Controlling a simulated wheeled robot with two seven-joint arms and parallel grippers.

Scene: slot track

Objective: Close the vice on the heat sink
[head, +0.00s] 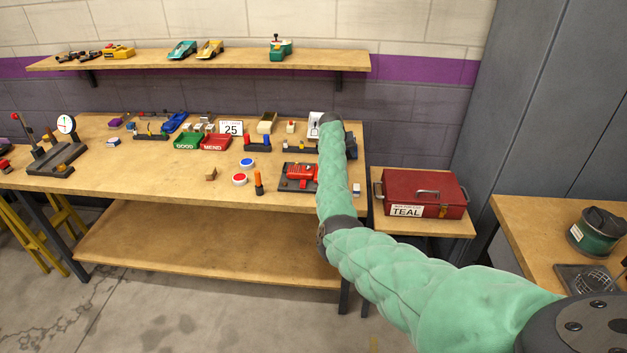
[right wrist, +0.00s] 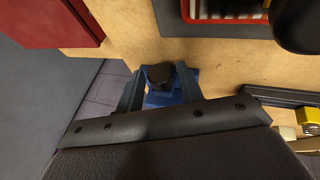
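A blue vice (right wrist: 163,98) with a dark round knob (right wrist: 160,75) on top shows in the right wrist view. In the head view only a dark blue part of it (head: 351,146) shows behind my right arm. My right gripper (right wrist: 158,82) is open, with a finger on each side of the knob; I cannot tell whether they touch it. In the head view its fingers are hidden by my own arm. The heat sink cannot be made out, and the vice's jaws are mostly hidden. My left gripper is not in view.
A red part (head: 302,172) sits on a dark tray (head: 286,184) left of my arm. A red toolbox (head: 437,190) stands on a lower table to the right. Bins, a "25" sign (head: 231,128) and small parts stand along the bench's back.

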